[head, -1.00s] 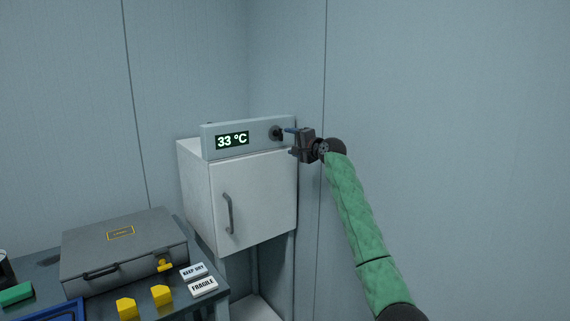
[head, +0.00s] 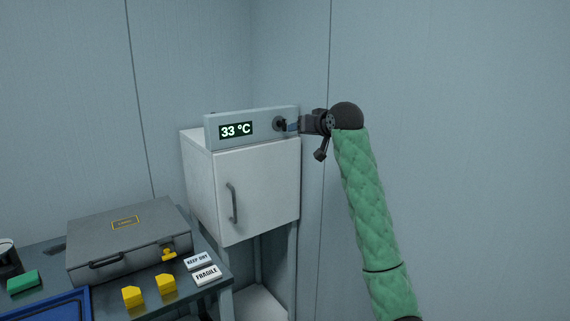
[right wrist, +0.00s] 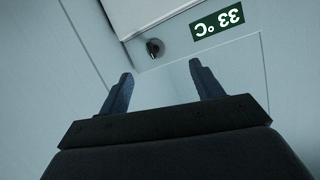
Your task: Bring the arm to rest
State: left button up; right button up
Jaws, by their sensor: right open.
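My right arm, in a green quilted sleeve, comes in from the lower right in the head view. Its gripper (head: 297,126) is up beside the dark knob (head: 279,124) on the panel (head: 215,132) of a white cabinet (head: 240,190). In the right wrist view the gripper (right wrist: 163,92) has its fingers spread with nothing between them. The knob (right wrist: 154,48) shows there beyond the fingers, apart from them. The panel's display (head: 236,130) reads 33 °C and appears upside down in the right wrist view (right wrist: 217,21). My left gripper is not in view.
A grey case (head: 130,240) lies on the table at lower left. Near it are yellow blocks (head: 133,296), KEEP DRY and FRAGILE labels (head: 206,275), a blue tray (head: 60,308) and a green block (head: 23,281). Walls stand close behind and right of the cabinet.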

jog(key=s+d+f+g+h+p, duration=0.1)
jog(key=s+d+f+g+h, duration=0.15)
jog(key=s+f, duration=1.25)
jog(key=s+d+f+g+h, duration=0.15)
jog(key=s+d+f, duration=0.25)
jog(key=s+f, duration=1.1)
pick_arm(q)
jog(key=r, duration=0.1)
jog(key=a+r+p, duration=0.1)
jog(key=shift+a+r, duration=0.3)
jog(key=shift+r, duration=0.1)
pick_arm(e)
jog(key=s+f+g, duration=0.3)
jog(key=s+f, duration=1.1)
jog(key=s, duration=0.3)
jog(key=s+d+f+g, duration=0.1)
jog(key=s+f+g, duration=0.2)
jog(key=s+f, duration=1.2)
jog(key=shift+s+d+f+m+g+h, duration=0.2)
jog(key=shift+s+m+g+h, duration=0.15)
jog(key=shift+s, duration=0.65)
